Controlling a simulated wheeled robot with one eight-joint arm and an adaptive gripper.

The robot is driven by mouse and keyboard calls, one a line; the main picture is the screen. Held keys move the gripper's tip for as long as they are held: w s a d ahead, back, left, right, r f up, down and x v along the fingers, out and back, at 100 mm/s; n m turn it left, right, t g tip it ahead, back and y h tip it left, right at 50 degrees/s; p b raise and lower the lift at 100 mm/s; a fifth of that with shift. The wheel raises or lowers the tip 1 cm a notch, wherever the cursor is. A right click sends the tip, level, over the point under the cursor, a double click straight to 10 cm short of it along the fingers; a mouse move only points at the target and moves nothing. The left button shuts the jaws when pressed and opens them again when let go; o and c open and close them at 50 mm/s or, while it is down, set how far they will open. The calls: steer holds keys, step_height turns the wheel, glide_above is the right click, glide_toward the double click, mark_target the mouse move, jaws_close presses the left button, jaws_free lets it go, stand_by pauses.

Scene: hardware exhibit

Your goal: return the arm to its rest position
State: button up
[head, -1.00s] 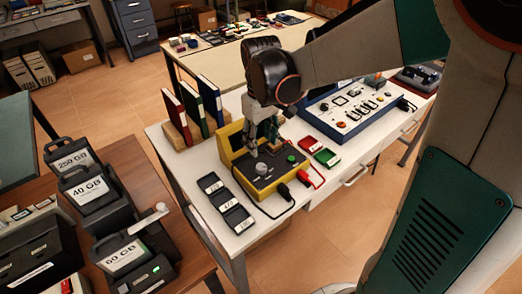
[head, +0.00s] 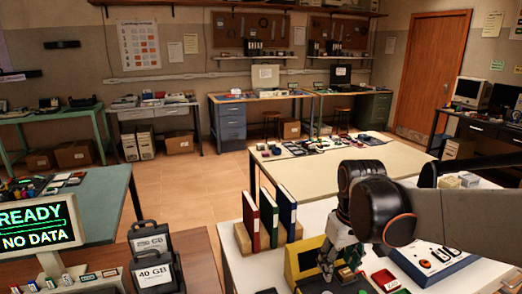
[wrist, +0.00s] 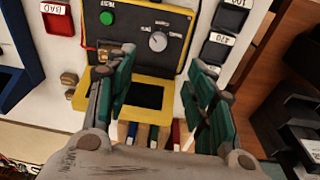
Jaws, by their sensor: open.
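My arm reaches in from the right in the head view. My gripper (head: 338,258) points down over the yellow and black tester (head: 304,260) on the white table (head: 235,268). In the wrist view my gripper (wrist: 160,68) has its two green-padded fingers spread apart, with nothing between them. The tester (wrist: 182,62) lies below, with its green button (wrist: 107,18), grey knob (wrist: 158,41) and dark screen (wrist: 140,96) showing. Whether the fingers touch the tester cannot be told.
Red, green and blue binders (head: 268,215) stand left of the tester. A blue console (head: 440,262) is at right, a red tray (head: 385,280) in front of it. Labelled cartridges (head: 152,268) and a "READY NO DATA" screen (head: 38,226) are at left. Tiled floor lies open behind.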

steer(key=s+r+m+t, duration=0.3)
steer(key=s+t, duration=0.3)
steer(key=s, duration=0.6)
steer(key=shift+s+r, duration=0.2)
steer(key=shift+r, duration=0.05)
stand_by(0.6)
